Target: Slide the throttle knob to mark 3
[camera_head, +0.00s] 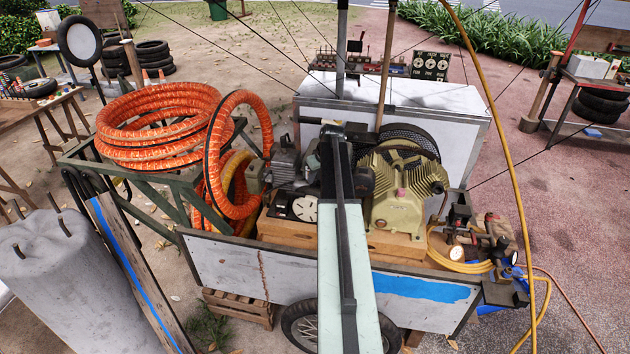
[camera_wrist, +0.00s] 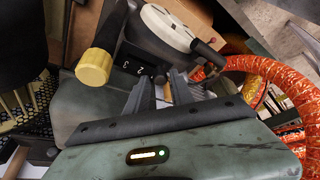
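In the wrist view, a yellow cylindrical knob (camera_wrist: 93,67) stands left of my gripper, beside a dark panel (camera_wrist: 133,68) with white digits, of which 2 and 3 can be read. I take it for the throttle knob, but cannot tell which mark it stands at. My gripper (camera_wrist: 163,76) has its two grey ribbed fingers apart, with nothing seen held between them. The fingertips are near the panel's right side, apart from the knob. In the head view my arm covers the middle of the cart, and the knob cannot be made out.
A white disc (camera_wrist: 168,27) and a dark rod (camera_wrist: 208,52) are beyond the fingers. Orange hose (camera_wrist: 270,75) loops close on the right. In the head view, the tan compressor (camera_head: 398,195) is right of my arm, and coiled hose (camera_head: 165,120) lies left. A yellow hose (camera_head: 500,130) hangs at right.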

